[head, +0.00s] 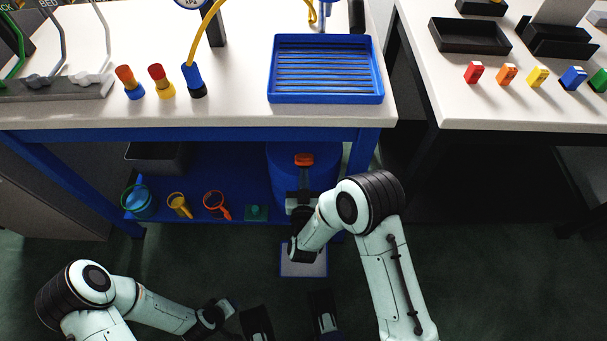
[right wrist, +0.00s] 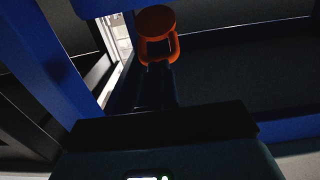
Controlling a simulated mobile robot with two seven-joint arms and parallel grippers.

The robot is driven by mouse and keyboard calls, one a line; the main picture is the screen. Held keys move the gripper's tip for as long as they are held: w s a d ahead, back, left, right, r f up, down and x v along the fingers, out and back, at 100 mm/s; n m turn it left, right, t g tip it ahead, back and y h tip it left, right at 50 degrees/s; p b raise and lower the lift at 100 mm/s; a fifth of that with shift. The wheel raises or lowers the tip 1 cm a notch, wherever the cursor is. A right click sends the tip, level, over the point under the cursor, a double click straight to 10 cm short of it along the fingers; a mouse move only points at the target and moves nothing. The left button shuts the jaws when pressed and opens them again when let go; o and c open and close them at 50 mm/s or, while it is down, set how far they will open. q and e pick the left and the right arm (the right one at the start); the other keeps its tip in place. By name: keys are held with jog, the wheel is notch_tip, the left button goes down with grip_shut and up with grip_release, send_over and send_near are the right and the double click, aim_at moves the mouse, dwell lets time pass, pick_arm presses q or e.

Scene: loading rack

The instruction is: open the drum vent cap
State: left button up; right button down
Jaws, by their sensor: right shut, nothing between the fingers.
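The vent cap is an orange-red round piece (head: 304,160) on the blue drum (head: 283,172) under the workbench. In the right wrist view the cap (right wrist: 155,20) shows a round top with an orange loop below it. My right gripper (head: 303,178) is shut and empty, in front of the drum and just below the cap. In the right wrist view its fingertips (right wrist: 158,70) end at the lower edge of the loop; I cannot tell whether they touch it. My left gripper (head: 222,309) is low at the lower left, away from the drum, its jaws unclear.
The white bench top (head: 240,114) with a blue tray (head: 326,99) overhangs the drum. A blue shelf (head: 236,180) left of the drum holds a bucket (head: 139,202) and several small items. A second table (head: 470,110) stands right. The floor in front is mostly open.

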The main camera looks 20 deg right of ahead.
pick_arm(q)
jog(key=shift+s+f, duration=0.35)
jog(key=shift+s, duration=0.05)
pick_arm(e)
jog(key=shift+w+d, duration=0.15)
jog(key=shift+w, duration=0.5)
pick_arm(q)
jog(key=shift+r, duration=0.1)
pick_arm(e)
jog(key=shift+r, duration=0.1)
